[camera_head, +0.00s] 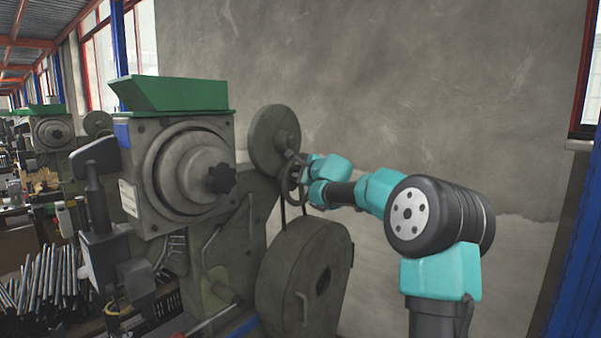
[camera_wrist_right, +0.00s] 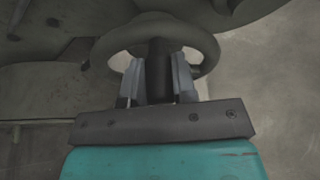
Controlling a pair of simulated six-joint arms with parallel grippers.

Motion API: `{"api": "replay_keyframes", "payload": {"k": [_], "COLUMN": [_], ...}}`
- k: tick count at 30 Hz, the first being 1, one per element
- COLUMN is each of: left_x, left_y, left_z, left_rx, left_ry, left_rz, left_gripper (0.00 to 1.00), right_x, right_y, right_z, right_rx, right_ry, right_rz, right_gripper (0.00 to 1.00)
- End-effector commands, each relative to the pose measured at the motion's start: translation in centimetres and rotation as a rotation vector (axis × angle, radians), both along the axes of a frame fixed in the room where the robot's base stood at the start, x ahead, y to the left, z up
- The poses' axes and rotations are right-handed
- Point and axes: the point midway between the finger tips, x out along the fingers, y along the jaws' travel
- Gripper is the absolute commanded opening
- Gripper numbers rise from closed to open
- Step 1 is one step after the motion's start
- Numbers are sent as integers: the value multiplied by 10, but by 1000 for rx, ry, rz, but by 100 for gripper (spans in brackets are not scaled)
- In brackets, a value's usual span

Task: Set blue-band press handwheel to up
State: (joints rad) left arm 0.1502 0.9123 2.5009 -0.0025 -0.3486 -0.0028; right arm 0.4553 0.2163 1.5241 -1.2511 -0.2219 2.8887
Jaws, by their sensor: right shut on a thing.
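The near rivet press (camera_head: 150,150) is grey-green with a green top tray and a small blue patch at its upper left corner. Its dark handwheel (camera_head: 288,182) sits at the press's right side, below the round grey disc, partly covered by my gripper. In the right wrist view the handwheel (camera_wrist_right: 150,27) is a thick grey ring crossing the top. My right gripper (camera_head: 302,168) reaches it from the right. In the wrist view its two fingers (camera_wrist_right: 158,80) are shut on a dark bar of the wheel, one on each side. My left gripper is out of view.
A large grey flywheel (camera_head: 302,282) stands below the handwheel, close under my right wrist. A round disc (camera_head: 273,140) is just above. Another press (camera_head: 50,132) and a pile of rods (camera_head: 50,285) are at left. A bare wall lies behind.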

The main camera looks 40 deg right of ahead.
Motion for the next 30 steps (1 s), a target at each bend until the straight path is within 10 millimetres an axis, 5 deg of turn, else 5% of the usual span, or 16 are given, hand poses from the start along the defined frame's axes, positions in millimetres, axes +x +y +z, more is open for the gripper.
{"api": "replay_keyframes", "payload": {"k": [8, 20, 30], "left_x": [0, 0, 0], "left_y": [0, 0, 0], "left_z": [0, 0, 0], "left_rx": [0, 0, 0], "left_ry": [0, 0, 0], "left_rz": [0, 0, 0], "left_gripper": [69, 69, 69], "right_x": [0, -6, -48], "right_y": [0, 1, 9], "right_z": [-1, 2, 9], "right_rx": [0, 0, 0], "right_ry": [1, -1, 0], "right_rz": [0, 0, -2], "right_gripper": [50, 51, 51]}}
